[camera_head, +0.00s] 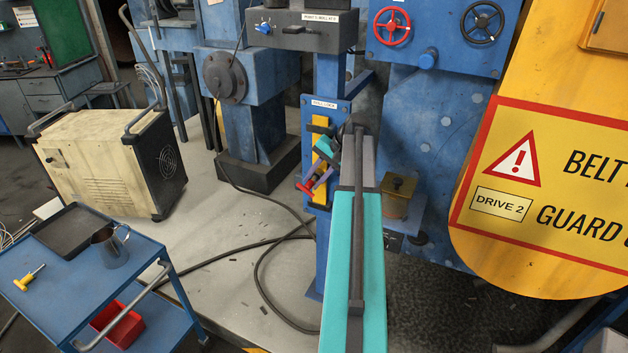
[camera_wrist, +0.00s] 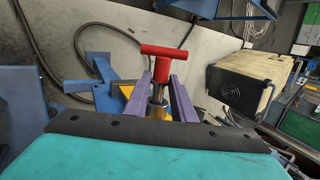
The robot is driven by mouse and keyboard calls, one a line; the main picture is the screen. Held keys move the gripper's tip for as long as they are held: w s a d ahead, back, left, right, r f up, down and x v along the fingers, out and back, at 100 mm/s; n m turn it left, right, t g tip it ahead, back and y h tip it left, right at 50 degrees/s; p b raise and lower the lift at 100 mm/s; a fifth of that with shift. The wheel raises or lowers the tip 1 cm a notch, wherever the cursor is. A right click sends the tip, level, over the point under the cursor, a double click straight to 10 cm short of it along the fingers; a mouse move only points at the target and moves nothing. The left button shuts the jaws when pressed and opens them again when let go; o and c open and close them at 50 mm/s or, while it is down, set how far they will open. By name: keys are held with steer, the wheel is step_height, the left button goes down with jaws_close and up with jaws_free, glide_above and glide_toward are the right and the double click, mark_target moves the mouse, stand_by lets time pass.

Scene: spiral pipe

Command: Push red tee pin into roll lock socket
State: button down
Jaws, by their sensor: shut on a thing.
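The red tee pin (camera_wrist: 166,60) has a red T-shaped handle and a bright metal shank. In the wrist view it stands between the two purple fingers of my gripper (camera_wrist: 161,84), which are shut on it. In the head view the pin's red handle (camera_head: 304,187) shows small in front of the blue roll lock panel (camera_head: 307,116), beside my gripper (camera_head: 316,180). A yellow bar (camera_head: 319,132) runs up this panel. In the wrist view a yellow part shows behind the shank. I cannot make out the socket mouth or how deep the shank sits.
Two handwheels, red (camera_head: 392,26) and black (camera_head: 482,22), are on the blue machine above. A yellow belt guard (camera_head: 540,265) fills the right. A cream cabinet (camera_head: 100,165) and a blue cart (camera_head: 130,262) stand left. Black cables lie on the floor.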

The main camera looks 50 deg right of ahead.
steer(key=shift+w+d, duration=0.2)
steer(key=shift+d, duration=0.4)
steer(key=shift+w+d, duration=0.15)
steer(key=shift+d, duration=0.45)
steer(key=c, duration=1.8)
jaws_free()
steer(key=shift+s+a, duration=0.2)
steer(key=shift+a, duration=0.45)
jaws_close()
steer(key=shift+s+r+y+p, duration=0.1)
steer(key=shift+y+p, duration=0.3)
steer(key=shift+p, duration=0.3)
steer(key=shift+d, duration=0.35)
